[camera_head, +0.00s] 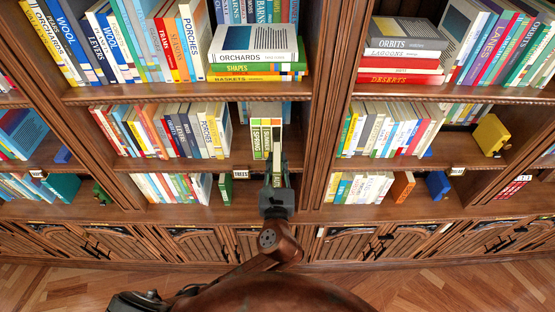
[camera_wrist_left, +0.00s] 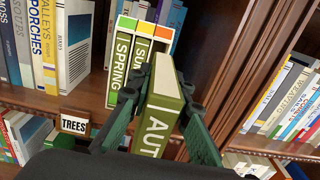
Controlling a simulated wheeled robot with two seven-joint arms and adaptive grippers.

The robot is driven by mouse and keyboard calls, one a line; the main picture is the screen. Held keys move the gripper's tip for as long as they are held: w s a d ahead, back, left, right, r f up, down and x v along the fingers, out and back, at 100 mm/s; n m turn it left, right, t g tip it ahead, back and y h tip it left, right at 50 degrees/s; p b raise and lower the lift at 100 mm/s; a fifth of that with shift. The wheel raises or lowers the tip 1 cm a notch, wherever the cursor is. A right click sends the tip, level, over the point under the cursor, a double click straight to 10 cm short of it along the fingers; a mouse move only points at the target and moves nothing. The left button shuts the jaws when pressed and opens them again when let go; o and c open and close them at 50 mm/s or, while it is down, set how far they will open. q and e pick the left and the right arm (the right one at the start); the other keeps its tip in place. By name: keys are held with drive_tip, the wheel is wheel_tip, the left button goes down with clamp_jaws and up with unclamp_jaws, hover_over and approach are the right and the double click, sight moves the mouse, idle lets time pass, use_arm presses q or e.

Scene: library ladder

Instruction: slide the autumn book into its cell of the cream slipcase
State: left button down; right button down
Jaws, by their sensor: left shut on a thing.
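The autumn book (camera_wrist_left: 162,108) is green with a pale page block and white letters "AUT" on its spine. My left gripper (camera_wrist_left: 168,92) is shut on it, with a dark finger on each side. The cream slipcase (camera_wrist_left: 146,29) stands upright on the shelf behind, with green, yellow and orange marks along its top. The green spring book (camera_wrist_left: 119,62) and summer book (camera_wrist_left: 138,58) stand in its left and middle cells. The held book is in front of the right-hand part, which it and the fingers partly hide. In the head view my left gripper (camera_head: 277,180) is just below the slipcase.
A "TREES" label (camera_wrist_left: 75,124) sits on the shelf edge to the left. A wooden upright (camera_wrist_left: 240,65) stands close on the right. A row of books (camera_head: 175,133) stands left of the slipcase, with a gap between. Another shelf with books lies below.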

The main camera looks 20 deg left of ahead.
sight(277, 148)
use_arm(q)
drive_tip(key=shift+p+x, duration=0.75)
drive_tip(key=shift+x, duration=1.95)
drive_tip(key=shift+p, duration=0.55)
drive_tip(key=shift+p, duration=0.55)
